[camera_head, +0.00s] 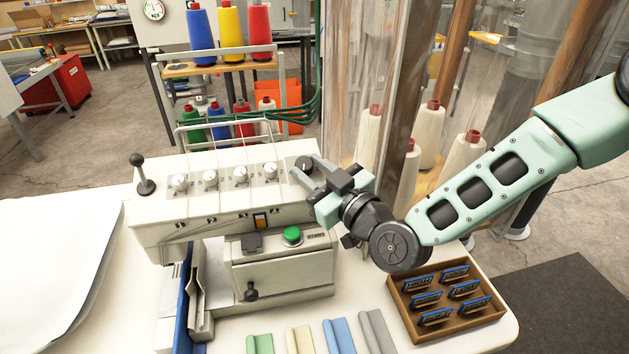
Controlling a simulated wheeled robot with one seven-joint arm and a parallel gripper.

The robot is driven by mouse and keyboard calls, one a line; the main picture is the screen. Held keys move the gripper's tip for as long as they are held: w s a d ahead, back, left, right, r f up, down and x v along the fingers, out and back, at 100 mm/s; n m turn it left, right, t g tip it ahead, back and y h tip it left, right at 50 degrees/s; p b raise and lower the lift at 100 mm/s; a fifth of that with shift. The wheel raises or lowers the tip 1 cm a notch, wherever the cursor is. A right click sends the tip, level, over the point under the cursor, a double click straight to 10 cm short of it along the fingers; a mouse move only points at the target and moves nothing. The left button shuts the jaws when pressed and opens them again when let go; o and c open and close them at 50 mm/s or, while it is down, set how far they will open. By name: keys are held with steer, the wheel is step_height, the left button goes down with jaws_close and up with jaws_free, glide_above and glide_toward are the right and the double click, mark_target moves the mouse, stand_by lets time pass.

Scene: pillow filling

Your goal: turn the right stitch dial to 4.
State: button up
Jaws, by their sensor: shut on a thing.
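The sewing machine (160,225) stands on the white table, with a row of several white dials along its top.
A black lever (138,162) stands at the machine's left end. A green button (292,235) and an orange switch (262,220) are on its front. A wooden tray (398,300) of blue-edged pieces and several coloured strips lie in front. Clear panels with thread cones (368,140) stand behind my arm.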

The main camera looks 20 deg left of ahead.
steer(key=m+t+h+b, duration=0.4)
steer(key=s+a+m+t+h+b, duration=0.1)
steer(key=m+t+b, duration=0.1)
steer(key=m, duration=0.1)
steer(key=shift+a+f+h, duration=0.1)
steer(key=shift+f+h, duration=0.15)
steer(key=shift+h, duration=0.15)
steer(key=shift+s+a+r+m+t+h+b, duration=0.1)
steer(key=shift+m+t+h+b, duration=0.3)
steer(key=shift+m+h+b, duration=0.5)
steer(key=shift+w+a+r+m+t+h+b, duration=0.1)
steer(key=shift+m+t+h+b, duration=0.35)
steer(key=shift+m+h, duration=0.7)
steer(key=shift+s+a+r+m+t+h+b, duration=0.1)
steer(key=shift+m+t+h+b, duration=0.25)
steer(key=shift+m+h+b, duration=0.65)
steer(key=shift+h, duration=0.35)
steer(key=o, duration=1)
steer(key=shift+c, duration=0.2)
steer(key=s+d+b, duration=0.1)
steer(key=s+b, duration=0.1)
steer(key=s, duration=0.6)
steer(key=s+d+f+b, duration=0.1)
steer(key=s+b, duration=0.1)
steer(key=s, duration=0.7)
steer(key=shift+d+b, duration=0.35)
steer(key=shift+b, duration=0.05)
